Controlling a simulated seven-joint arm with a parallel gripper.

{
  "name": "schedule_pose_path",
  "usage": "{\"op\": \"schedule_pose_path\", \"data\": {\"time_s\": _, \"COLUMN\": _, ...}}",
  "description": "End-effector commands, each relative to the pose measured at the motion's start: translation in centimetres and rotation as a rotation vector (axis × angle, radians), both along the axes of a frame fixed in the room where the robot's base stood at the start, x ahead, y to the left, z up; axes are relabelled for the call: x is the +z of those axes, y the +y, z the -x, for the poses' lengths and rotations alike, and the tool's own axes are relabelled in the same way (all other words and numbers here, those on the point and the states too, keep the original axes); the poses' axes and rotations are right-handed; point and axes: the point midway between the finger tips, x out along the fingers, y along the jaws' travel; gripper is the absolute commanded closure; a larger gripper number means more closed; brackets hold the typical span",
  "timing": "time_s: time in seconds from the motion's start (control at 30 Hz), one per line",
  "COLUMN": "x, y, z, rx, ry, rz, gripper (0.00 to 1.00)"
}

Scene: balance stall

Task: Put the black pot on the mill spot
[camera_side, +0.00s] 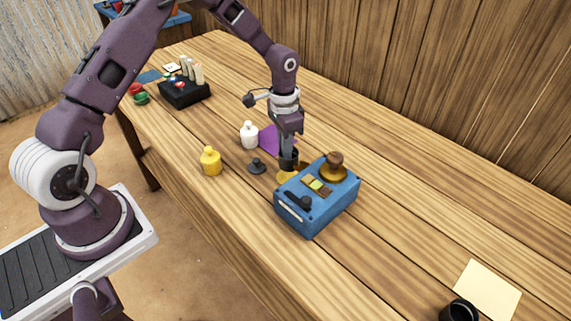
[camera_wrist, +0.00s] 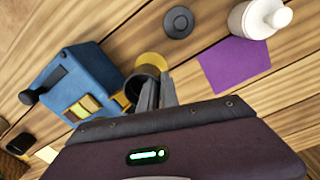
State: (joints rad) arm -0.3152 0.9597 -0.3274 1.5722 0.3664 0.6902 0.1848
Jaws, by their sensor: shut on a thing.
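My gripper (camera_side: 289,147) points down at the far left end of a blue balance (camera_side: 318,211). It is shut on a small dark pot (camera_side: 288,162), which also shows between the fingers in the wrist view (camera_wrist: 148,84). The pot is over a gold pan (camera_side: 287,176); I cannot tell if it touches. Another black pot (camera_side: 459,311) stands at the front right, beside a pale yellow square (camera_side: 487,288). A purple square (camera_side: 270,139) lies behind my gripper. No spot is visibly marked as the mill spot.
A brown weight (camera_side: 335,159) sits on the balance's other gold pan. A yellow bottle (camera_side: 210,161), a white bottle (camera_side: 249,135) and a flat black knobbed piece (camera_side: 257,166) stand left of my gripper. A black rack (camera_side: 185,93) is farther back. The right-hand table is mostly clear.

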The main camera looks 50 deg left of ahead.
Motion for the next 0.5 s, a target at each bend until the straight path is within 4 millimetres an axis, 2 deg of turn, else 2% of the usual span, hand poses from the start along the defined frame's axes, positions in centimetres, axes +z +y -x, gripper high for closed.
{"op": "schedule_pose_path", "data": {"time_s": 0.23, "x": -3.9, "y": 0.0, "z": 0.0, "rx": 0.0, "ry": 0.0, "rz": 0.001, "gripper": 1.0}}
{"op": "schedule_pose_path", "data": {"time_s": 0.5, "x": -4.1, "y": 0.0, "z": 0.0, "rx": 0.0, "ry": -0.002, "rz": 0.001, "gripper": 1.0}}
